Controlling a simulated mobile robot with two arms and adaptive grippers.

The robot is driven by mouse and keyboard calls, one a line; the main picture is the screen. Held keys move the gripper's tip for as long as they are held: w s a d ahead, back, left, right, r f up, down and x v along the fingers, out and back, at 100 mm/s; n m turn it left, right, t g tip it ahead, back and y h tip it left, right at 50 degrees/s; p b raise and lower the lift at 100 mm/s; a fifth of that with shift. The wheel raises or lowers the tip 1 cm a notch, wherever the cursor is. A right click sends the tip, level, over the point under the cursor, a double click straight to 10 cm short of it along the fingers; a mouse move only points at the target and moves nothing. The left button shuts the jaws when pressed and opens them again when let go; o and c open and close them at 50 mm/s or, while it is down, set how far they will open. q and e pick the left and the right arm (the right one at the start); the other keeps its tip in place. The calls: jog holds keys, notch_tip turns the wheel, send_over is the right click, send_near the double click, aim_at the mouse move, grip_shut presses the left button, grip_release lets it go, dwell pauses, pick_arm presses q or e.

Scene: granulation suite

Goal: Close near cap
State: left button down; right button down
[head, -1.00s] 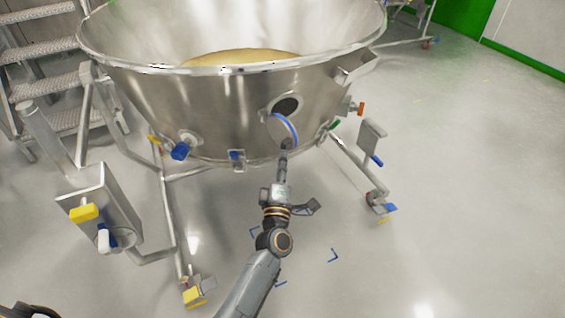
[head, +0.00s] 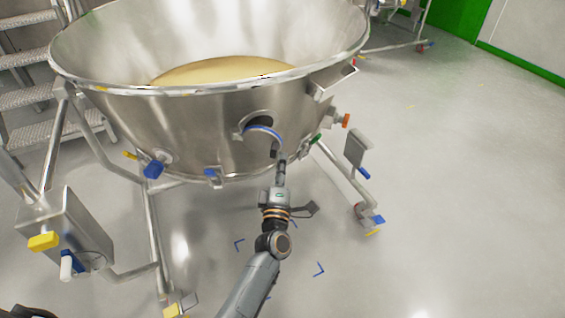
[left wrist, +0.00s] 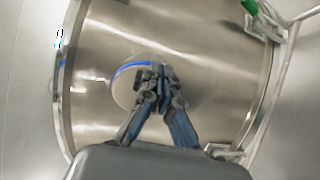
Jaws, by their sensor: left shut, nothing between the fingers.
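The large steel bowl (head: 200,125) has a round side port (head: 262,119) with a dark opening. The near cap (head: 258,143), a round steel disc with a blue rim, stands in front of the port. It is tilted, with a dark gap above its blue edge. My left gripper (head: 279,152) is at the cap's lower right edge, its fingers together and empty. The left wrist view shows the cap (left wrist: 124,90) with a blue arc along its top, and the closed fingertips (left wrist: 160,74) over its right part. Contact is unclear. My right gripper is not visible.
The bowl holds pale powder (head: 220,70). Blue (head: 154,169), green (head: 315,139) and orange (head: 346,120) fittings stick out around it. Its frame legs stand at both sides, with a steel box (head: 65,225) at left. Open floor (head: 450,190) lies to the right.

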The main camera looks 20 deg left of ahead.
aim_at(271, 154)
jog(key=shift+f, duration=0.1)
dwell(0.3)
